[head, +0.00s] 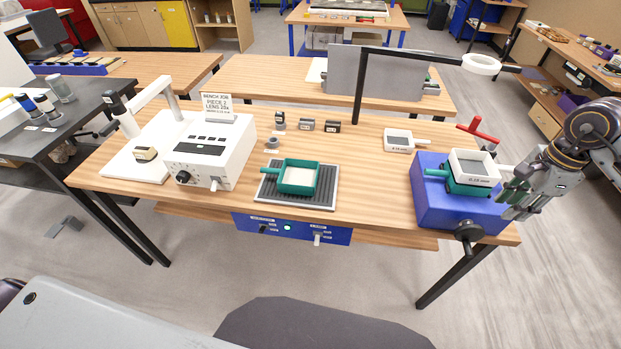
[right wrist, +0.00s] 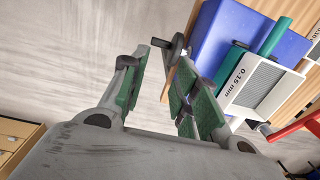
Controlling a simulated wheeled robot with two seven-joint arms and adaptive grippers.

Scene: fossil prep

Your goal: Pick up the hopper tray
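A green tray with a side handle (head: 313,179) lies on a dark ribbed mat (head: 328,203) at the middle of the bench, with pale material inside. I cannot tell which is the hopper tray. My right gripper (head: 512,199) is just right of the blue machine, apart from it. In the right wrist view my right gripper (right wrist: 163,62) is open and empty, and the sieve frame (right wrist: 258,85) lies right of its fingers. My left gripper is out of view.
A white device (head: 205,149) stands on the left of the bench. A second white sieve (head: 398,140) and several small blocks lie toward the back. A black lamp arm (head: 360,90) rises behind them. A red handle (head: 478,131) stands behind the blue machine.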

